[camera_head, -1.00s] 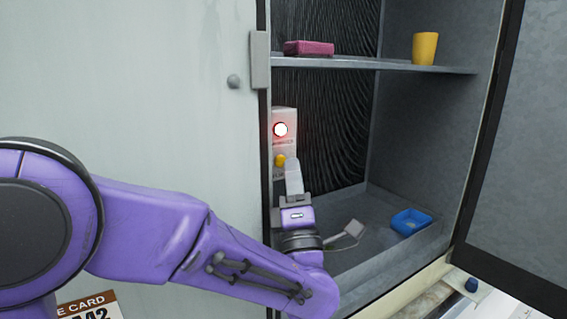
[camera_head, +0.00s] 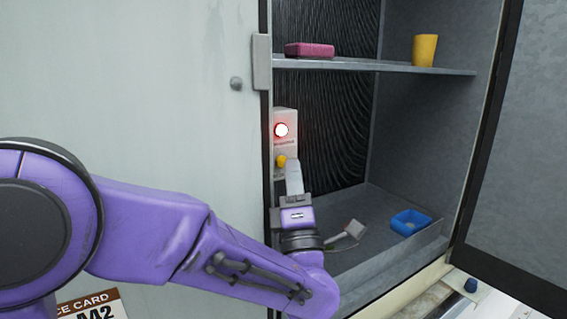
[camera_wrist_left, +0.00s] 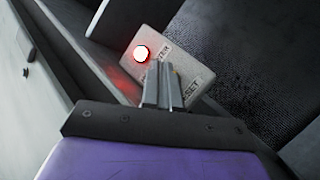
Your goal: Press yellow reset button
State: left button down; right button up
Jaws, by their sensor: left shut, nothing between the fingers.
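The yellow reset button (camera_head: 281,161) sits low on a pale control box (camera_head: 285,121) on the left inner side of the open cabinet. A lit red lamp (camera_head: 281,130) is above it, and it also glows in the left wrist view (camera_wrist_left: 141,53). My left gripper (camera_head: 291,166) is shut and empty, its fingertips at or just beside the yellow button; I cannot tell whether they touch. In the left wrist view the shut fingers (camera_wrist_left: 160,70) cover the button, with part of the word "RESET" showing to their right. My right gripper is not in view.
A shelf (camera_head: 390,68) above holds a pink block (camera_head: 309,50) and a yellow cup (camera_head: 425,50). A blue tray (camera_head: 411,222) and a grey brush-like tool (camera_head: 347,234) lie on the cabinet floor. The closed left door (camera_head: 170,100) and open right door (camera_head: 530,150) flank the opening.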

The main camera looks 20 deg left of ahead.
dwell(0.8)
pick_arm(q)
jog(key=shift+w+a+b, duration=0.3)
jog(key=shift+a+b, duration=0.05)
jog(key=shift+a+r, duration=0.2)
jog(key=shift+r, duration=0.25)
dwell(1.3)
jog(key=shift+b, duration=0.3)
jog(key=shift+f+b, duration=0.45)
jog(key=shift+b, duration=0.1)
jog(key=shift+d, duration=0.1)
